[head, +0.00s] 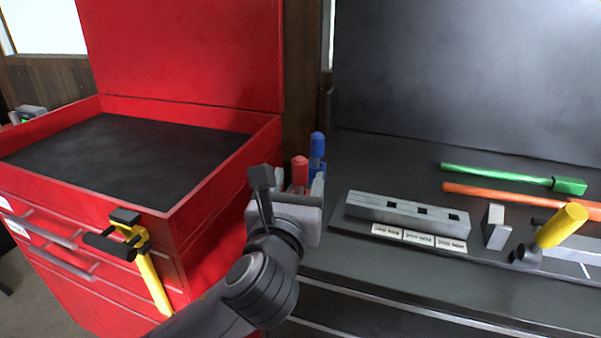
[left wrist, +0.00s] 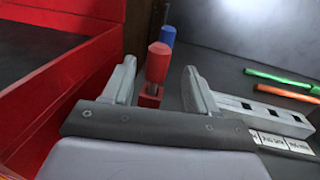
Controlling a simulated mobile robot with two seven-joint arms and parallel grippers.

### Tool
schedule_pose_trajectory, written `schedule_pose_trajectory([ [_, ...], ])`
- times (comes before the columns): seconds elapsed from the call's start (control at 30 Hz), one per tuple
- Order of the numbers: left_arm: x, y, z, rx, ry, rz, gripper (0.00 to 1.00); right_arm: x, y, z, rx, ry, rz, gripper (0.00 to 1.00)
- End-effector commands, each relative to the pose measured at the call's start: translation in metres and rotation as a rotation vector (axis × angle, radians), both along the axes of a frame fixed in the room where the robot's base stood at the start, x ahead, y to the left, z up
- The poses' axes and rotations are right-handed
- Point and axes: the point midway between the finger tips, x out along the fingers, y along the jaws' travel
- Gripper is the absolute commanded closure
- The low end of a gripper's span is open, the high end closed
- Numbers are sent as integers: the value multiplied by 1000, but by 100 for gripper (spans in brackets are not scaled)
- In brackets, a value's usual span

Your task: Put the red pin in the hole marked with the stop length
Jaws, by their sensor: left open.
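The red pin (head: 300,170) stands upright at the left end of the dark bench. In the left wrist view the red pin (left wrist: 158,62) rises from a small red block (left wrist: 150,95). My left gripper (head: 299,183) is open, with one finger on each side of the pin; a gap shows on both sides. Its lower part is hidden behind my gripper in the head view. A grey block (head: 385,208) with several square holes lies to the right. White labels (head: 418,237) with millimetre lengths sit along its front; their digits are hard to read. My right gripper is not seen.
A blue pin (head: 317,145) stands just behind the red one. A red tool chest (head: 225,170) rises close on the left. A small metal block (head: 497,228), a yellow-handled tool (head: 562,226), and green (head: 500,174) and orange (head: 510,194) tools lie right.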

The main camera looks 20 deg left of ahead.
Motion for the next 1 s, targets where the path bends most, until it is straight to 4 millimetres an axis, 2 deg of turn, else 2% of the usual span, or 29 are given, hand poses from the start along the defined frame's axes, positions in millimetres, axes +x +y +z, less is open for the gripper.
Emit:
schedule_pose_trajectory([
  [0.1,18,6,-2,0,1,3,42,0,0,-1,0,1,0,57],
  [0.23,34,7,-3,-1,1,0,42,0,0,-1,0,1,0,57],
  [0.37,41,8,-2,-2,1,0,42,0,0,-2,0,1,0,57],
  [0.57,41,8,-2,-2,1,-1,42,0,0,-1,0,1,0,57],
  [0.63,41,8,-3,-2,1,-1,58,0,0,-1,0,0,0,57],
  [0.73,41,8,-3,-1,1,-1,91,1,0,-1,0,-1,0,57],
  [0.77,41,8,-3,-1,1,-1,97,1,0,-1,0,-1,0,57],
  [1.0,41,8,-2,-1,1,-1,97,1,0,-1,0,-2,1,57],
])
